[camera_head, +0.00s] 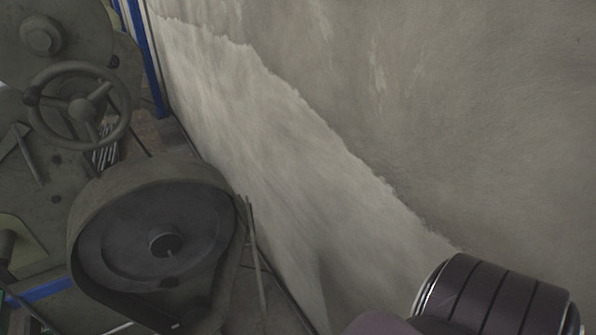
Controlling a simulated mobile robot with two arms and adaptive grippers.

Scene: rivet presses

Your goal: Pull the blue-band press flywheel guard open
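A dark round flywheel (150,240) with a hub in its middle shows at the lower left. A drop-shaped grey-green guard (170,172) curves around it like a rim, and the flywheel's face is exposed towards me. I cannot tell whether this guard is open or shut. A blue strip (151,65) runs upright behind the machine; I cannot tell if it is this press's band. Neither gripper is in view. A dark, ribbed cylindrical link of mine fills the lower right corner, apart from the guard.
A spoked handwheel (82,103) and a large round disc (45,38) stand above the flywheel on the left. A thin rod (256,250) stands right of the guard. A bare, stained plaster wall (430,110) fills the right side.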

